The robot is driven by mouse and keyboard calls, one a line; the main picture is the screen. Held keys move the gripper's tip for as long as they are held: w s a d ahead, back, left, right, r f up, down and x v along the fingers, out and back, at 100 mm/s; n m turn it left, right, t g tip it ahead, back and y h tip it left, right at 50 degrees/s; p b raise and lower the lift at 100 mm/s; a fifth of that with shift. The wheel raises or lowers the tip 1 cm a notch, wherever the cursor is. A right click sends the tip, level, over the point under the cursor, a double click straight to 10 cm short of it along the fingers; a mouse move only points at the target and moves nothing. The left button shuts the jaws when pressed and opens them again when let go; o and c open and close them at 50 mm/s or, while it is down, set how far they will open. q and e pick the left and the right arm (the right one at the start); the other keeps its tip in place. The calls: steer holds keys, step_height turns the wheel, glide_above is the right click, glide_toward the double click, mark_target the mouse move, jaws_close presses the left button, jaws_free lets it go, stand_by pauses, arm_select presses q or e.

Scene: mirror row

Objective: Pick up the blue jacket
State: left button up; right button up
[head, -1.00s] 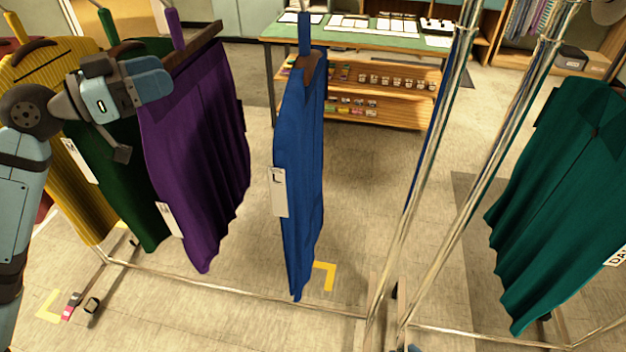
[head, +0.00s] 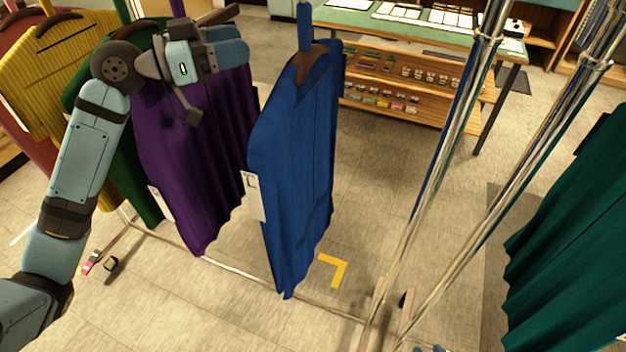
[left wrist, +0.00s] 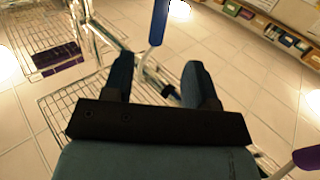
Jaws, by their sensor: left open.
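The blue jacket (head: 300,165) hangs in the middle of the head view on a brown hanger with a blue upright stem (head: 305,28). A white tag (head: 254,197) shows on its left edge. My left gripper (head: 245,46) is open and empty, in front of the top of the purple jacket, with its fingers pointing right toward the blue stem. A gap separates it from the stem. In the left wrist view the blue stem (left wrist: 158,22) stands beyond the two spread fingertips (left wrist: 160,75).
A purple jacket (head: 190,170) hangs just left, with green and yellow (head: 50,80) ones beyond it. Shiny metal posts (head: 445,160) stand to the right, before a teal jacket (head: 570,240). A green-topped table (head: 345,15) with shelves is behind. Clear floor lies between blue jacket and posts.

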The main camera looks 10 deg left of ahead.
mark_target(304, 50)
arm_select(q)
steer(key=p+x, duration=0.1)
steer(key=x, duration=0.5)
steer(key=shift+r, duration=0.1)
steer(key=p+x, duration=0.2)
steer(key=x, duration=0.4)
steer(key=shift+d, duration=0.1)
steer(key=shift+c, duration=0.7)
jaws_close()
